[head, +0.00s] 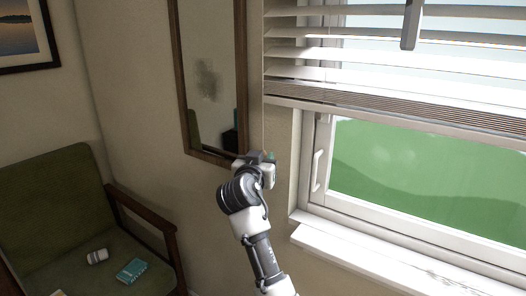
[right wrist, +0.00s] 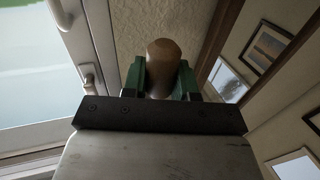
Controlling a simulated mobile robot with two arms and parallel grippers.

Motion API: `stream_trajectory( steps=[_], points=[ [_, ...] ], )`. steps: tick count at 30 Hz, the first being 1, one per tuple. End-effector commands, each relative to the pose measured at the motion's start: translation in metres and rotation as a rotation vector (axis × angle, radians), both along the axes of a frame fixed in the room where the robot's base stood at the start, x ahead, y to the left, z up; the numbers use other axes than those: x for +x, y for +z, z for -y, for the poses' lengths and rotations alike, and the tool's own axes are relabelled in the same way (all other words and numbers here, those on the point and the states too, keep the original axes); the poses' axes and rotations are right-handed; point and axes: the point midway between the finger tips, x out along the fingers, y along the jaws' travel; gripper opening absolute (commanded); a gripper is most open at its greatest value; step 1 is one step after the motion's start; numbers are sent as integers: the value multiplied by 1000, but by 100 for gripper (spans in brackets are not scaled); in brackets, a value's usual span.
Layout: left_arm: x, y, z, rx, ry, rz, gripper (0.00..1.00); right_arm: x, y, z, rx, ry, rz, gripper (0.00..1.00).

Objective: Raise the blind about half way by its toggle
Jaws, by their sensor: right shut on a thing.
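The white slatted blind (head: 395,75) hangs across the upper part of the window. Its lower slats are stacked closely above the bottom rail, and the glass below is uncovered. My right gripper (head: 267,157) is raised by the wall just left of the window frame, below the blind's left end. In the right wrist view the wooden toggle (right wrist: 163,66) sits between the green fingers of my right gripper (right wrist: 162,80), which are shut on it. In the head view the toggle is too small and covered to make out clearly. My left gripper is not in view.
A framed mirror (head: 213,80) hangs on the wall close left of my right gripper. The window handle (head: 317,170) and the sill (head: 375,262) are to its right. A green armchair (head: 60,205) with small items stands at lower left.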

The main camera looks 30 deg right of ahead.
Motion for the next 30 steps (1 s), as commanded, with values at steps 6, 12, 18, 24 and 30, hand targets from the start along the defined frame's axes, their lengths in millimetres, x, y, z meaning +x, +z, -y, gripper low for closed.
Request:
stream_trajectory(
  steps=[6, 12, 18, 24, 30],
  points=[
    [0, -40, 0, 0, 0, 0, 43, 0, -48, 1, -2, 0, 3, 0],
    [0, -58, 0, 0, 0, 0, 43, 0, -71, 1, -4, 0, 5, 0],
    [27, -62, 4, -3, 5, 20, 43, 0, -89, 1, -6, 0, 7, 0],
    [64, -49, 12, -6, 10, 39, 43, 0, -102, 1, -6, -1, 7, 0],
    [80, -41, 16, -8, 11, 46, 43, 0, -107, 1, -6, -1, 7, 0]
  ],
)
